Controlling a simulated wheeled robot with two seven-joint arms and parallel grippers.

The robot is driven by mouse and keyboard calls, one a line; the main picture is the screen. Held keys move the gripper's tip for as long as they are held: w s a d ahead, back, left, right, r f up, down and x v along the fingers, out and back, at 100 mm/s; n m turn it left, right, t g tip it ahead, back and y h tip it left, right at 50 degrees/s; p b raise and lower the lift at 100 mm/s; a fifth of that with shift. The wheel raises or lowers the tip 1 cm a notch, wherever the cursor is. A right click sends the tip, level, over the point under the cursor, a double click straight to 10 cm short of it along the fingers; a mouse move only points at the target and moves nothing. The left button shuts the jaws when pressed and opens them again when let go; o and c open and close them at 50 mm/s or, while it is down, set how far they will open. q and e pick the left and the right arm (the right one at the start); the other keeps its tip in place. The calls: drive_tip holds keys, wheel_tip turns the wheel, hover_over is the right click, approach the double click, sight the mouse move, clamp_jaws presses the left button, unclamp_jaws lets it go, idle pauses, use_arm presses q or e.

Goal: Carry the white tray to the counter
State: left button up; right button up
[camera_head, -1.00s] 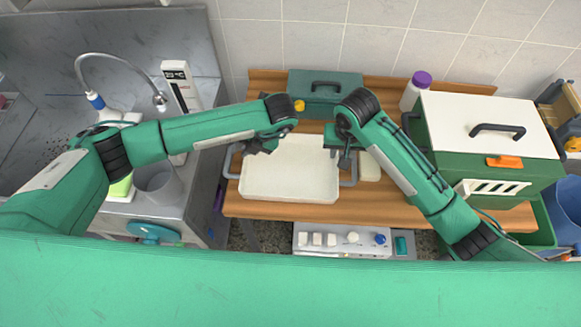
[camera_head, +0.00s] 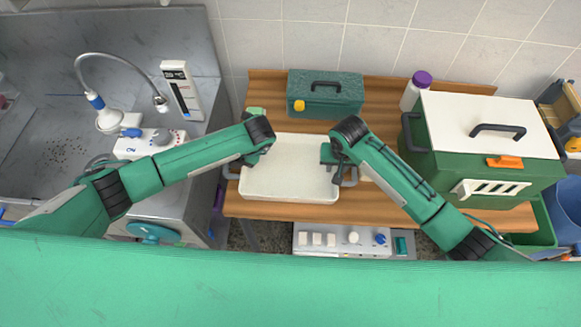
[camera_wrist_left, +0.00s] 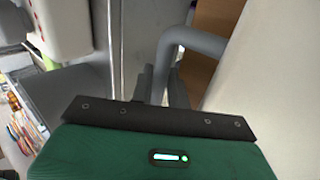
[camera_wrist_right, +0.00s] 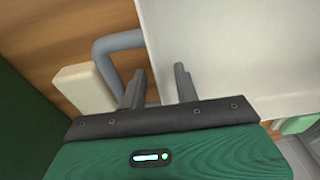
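The white tray (camera_head: 290,182) lies flat on the wooden surface (camera_head: 385,200), with a grey handle at each side. My left gripper (camera_head: 247,160) is at its left side. In the left wrist view, the grey left handle (camera_wrist_left: 190,38) runs between its fingers (camera_wrist_left: 162,88) and fills the gap, so it appears shut on it. My right gripper (camera_head: 335,170) is at the tray's right side. In the right wrist view, its fingers (camera_wrist_right: 158,88) stand apart, with the tray edge between them. The right handle (camera_wrist_right: 100,50) shows left of them and passes partly behind the left finger.
A green toolbox (camera_head: 325,100) stands behind the tray. A purple-capped bottle (camera_head: 415,90) and a large green box with white lid (camera_head: 485,160) stand right. A metal sink (camera_head: 60,130) lies left. A control panel (camera_head: 340,240) is in front.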

use_arm(q)
drive_tip(key=shift+c, duration=0.3)
use_arm(e)
drive_tip(key=shift+c, duration=0.2)
use_arm(q)
clamp_jaws()
use_arm(e)
drive_tip(key=c, duration=0.4)
clamp_jaws()
use_arm(q)
drive_tip(key=shift+r, duration=0.15)
use_arm(e)
drive_tip(key=shift+r, duration=0.1)
